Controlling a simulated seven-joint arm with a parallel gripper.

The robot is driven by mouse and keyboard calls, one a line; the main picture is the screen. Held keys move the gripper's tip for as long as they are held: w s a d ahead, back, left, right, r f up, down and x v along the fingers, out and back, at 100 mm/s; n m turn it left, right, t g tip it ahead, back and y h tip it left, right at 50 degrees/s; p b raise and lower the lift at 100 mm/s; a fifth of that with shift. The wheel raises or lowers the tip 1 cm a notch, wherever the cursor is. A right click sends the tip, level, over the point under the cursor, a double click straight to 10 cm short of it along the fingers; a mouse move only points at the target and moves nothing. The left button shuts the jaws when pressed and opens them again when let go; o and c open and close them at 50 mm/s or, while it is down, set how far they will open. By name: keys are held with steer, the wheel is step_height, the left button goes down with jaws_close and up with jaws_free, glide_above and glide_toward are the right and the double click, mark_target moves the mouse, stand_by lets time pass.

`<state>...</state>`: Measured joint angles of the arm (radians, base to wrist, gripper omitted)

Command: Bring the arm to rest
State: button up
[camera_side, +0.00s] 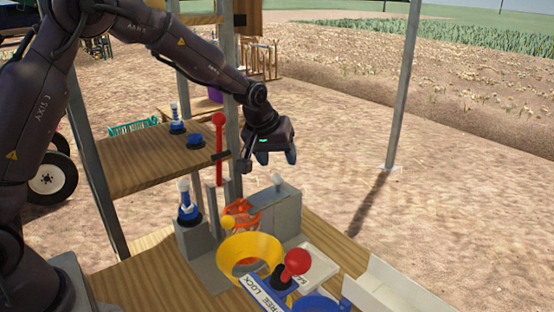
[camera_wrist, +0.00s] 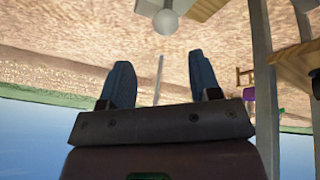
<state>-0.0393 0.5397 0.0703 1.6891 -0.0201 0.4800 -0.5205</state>
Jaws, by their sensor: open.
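My gripper (camera_side: 277,157) hangs in the air above the wooden deck in the side view, to the right of the red-knobbed lever. Its two blue fingers point down and are apart. In the wrist view my gripper (camera_wrist: 160,80) shows both fingers spread with nothing between them. The wrist picture is upside down, with sky at the bottom. My arm reaches in from the left, bent over the shelf. Nothing touches the fingers.
Below are a red lever (camera_side: 219,150), a grey block (camera_side: 283,210), a yellow funnel (camera_side: 236,256), a red ball knob (camera_side: 298,261) and a white chute (camera_side: 395,288). A wooden shelf (camera_side: 150,160) and posts stand left. A pole (camera_side: 403,90) stands right, with open air between.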

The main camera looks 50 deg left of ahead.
steer(key=s+d+r+m, duration=0.2)
steer(key=s+r, duration=0.5)
steer(key=r, duration=0.1)
steer(key=s+d+r+m, duration=0.1)
steer(key=s+r+m, duration=0.1)
steer(key=s, duration=0.9)
steer(key=s+d+r+m, duration=0.2)
steer(key=s+r+m, duration=0.1)
steer(key=s, duration=0.9)
steer(key=shift+s+r+t+h, duration=0.15)
steer(key=shift+s+t+h, duration=0.15)
steer(key=shift+h, duration=0.1)
